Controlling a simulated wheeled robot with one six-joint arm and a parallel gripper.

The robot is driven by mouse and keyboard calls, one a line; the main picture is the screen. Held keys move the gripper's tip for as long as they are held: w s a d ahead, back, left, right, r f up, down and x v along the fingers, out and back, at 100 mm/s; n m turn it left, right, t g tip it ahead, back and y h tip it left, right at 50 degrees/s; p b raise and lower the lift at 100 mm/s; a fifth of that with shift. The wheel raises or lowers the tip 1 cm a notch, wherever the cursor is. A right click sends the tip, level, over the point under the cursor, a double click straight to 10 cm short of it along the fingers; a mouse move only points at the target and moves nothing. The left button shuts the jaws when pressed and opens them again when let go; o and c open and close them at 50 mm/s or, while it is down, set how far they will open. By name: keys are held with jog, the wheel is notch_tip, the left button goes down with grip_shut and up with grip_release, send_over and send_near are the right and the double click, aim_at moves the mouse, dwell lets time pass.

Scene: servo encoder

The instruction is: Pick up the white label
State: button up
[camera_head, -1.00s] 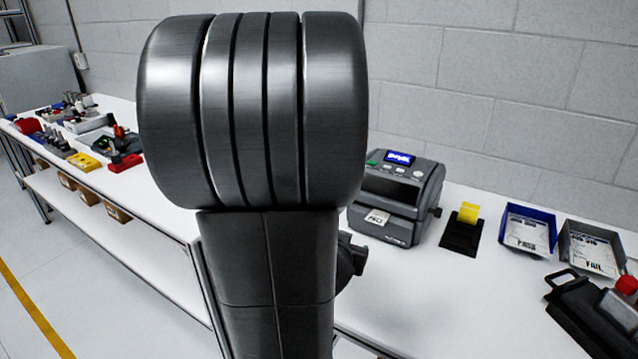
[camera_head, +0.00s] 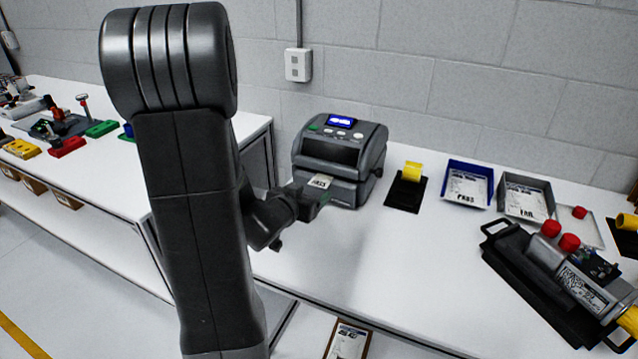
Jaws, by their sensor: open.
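The white label (camera_head: 319,182) with dark print sticks out of the front slot of the dark grey label printer (camera_head: 340,152), which stands on the white bench. My gripper (camera_head: 312,198) is just in front of the printer, at the label's lower edge in the picture. It is open. Its fingers are small and dark here, and I cannot tell whether the label lies between them. My arm covers part of the bench to the left.
A black stand with a yellow piece (camera_head: 406,186) is right of the printer. Beyond it are a blue PASS tray (camera_head: 487,185) and a grey FAIL tray (camera_head: 549,193). A black fixture (camera_head: 515,265) with red caps is at the right. The bench front is clear.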

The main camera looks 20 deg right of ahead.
aim_at(319, 182)
jog(key=shift+r+p+x, duration=0.15)
jog(key=shift+p+x, duration=0.1)
jog(key=shift+x, duration=1.15)
jog(key=shift+r+p+x, duration=0.15)
jog(key=shift+p+x, duration=0.05)
jog(key=shift+x, duration=1.2)
jog(key=shift+w, duration=0.1)
jog(key=c, duration=1.1)
